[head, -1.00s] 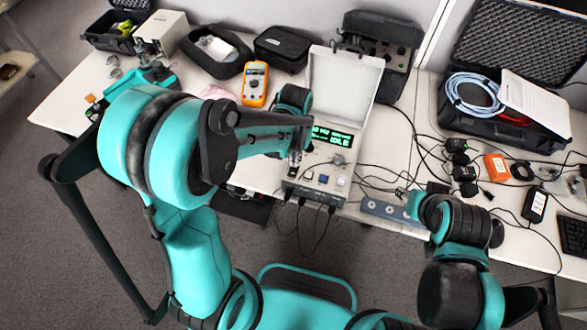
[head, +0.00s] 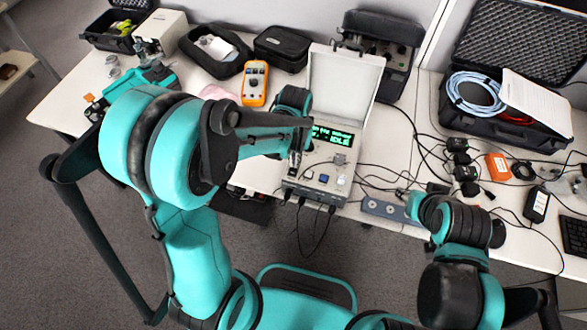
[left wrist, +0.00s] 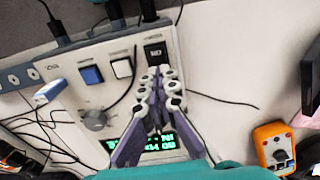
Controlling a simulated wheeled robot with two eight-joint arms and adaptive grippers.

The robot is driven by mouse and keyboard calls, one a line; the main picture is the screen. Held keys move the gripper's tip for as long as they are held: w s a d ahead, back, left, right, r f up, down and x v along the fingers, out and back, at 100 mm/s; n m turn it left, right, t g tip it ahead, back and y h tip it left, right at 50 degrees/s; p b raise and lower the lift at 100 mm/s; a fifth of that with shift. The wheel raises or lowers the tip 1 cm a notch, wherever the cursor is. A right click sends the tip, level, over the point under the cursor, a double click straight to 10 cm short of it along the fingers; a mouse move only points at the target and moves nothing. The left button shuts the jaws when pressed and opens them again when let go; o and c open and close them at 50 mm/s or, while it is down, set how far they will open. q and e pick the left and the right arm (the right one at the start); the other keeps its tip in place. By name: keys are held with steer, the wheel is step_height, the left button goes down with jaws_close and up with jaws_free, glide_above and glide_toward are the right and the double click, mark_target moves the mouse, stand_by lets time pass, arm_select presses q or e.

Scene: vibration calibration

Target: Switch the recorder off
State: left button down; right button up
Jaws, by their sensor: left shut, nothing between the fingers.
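The recorder (head: 318,172) is a pale box with a raised white lid (head: 345,78) and a lit green-on-dark display (head: 333,137), whose second line seems to end in "IDLE". Its panel also shows in the left wrist view, with a black rocker switch (left wrist: 155,50), a white button (left wrist: 122,68), a blue button (left wrist: 91,75) and a grey knob (left wrist: 95,119). My left gripper (head: 294,168) is shut and empty over the panel's left part. In the left wrist view its fingertips (left wrist: 161,73) are just beside the rocker switch; contact is unclear. My right gripper's (head: 405,193) fingers cannot be made out.
An orange multimeter (head: 255,84) lies left of the recorder. Cables run from the recorder's front edge and across the table to its right. A grey strip (head: 385,210) with round sockets lies at the front edge. Open black cases stand at the back.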

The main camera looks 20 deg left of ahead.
arm_select(q)
steer(key=shift+f+b, duration=0.4)
steer(key=shift+f, duration=0.15)
steer(key=shift+r, duration=0.1)
step_height(320, 180, up, 7)
steer(key=p, duration=0.5)
stand_by(0.4)
stand_by(0.4)
steer(key=s+a+r+t, duration=0.4)
steer(key=s+r+t, duration=0.3)
steer(key=s+r, duration=0.3)
steer(key=shift+s+a+r, duration=0.15)
steer(key=shift+a+r, duration=0.2)
steer(key=shift+r, duration=0.4)
